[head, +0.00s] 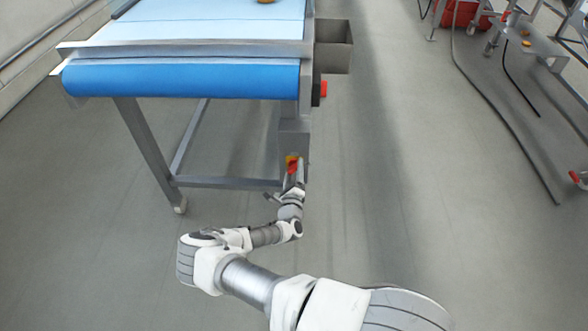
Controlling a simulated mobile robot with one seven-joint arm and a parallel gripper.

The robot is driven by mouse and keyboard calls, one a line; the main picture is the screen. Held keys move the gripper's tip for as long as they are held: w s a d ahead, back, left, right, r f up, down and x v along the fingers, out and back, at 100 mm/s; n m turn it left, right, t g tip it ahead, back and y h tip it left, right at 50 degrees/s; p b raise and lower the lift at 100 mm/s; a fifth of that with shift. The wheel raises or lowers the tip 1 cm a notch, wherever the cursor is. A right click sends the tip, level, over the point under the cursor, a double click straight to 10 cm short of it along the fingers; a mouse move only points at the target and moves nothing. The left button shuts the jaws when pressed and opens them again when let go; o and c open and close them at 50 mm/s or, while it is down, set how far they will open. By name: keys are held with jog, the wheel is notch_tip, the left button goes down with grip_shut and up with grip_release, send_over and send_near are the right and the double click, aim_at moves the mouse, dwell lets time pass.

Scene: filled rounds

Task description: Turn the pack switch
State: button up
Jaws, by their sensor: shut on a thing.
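The pack switch (292,161) is a small red and yellow rotary switch. It sits on the front of a grey metal box (294,138) at the right leg of the conveyor. My gripper (293,172) is at the switch, reaching up to it from below. It is shut on the switch's red handle. The fingertips are small in the head view and partly cover the handle, so its exact angle is hard to tell.
The conveyor has a blue belt (180,80) and a metal frame with a caster leg. A grey bin (334,46) hangs at its right side, above a small red button (323,88). Cables (500,120) lie on the floor at right. The floor between is clear.

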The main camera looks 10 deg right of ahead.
jog(key=shift+n, duration=0.6)
jog(key=o, duration=1.4)
jog(key=shift+s, duration=0.1)
jog(key=p+v, duration=0.4)
jog(key=v, duration=1.3)
jog(key=shift+s+a, duration=0.1)
jog(key=shift+s, duration=0.05)
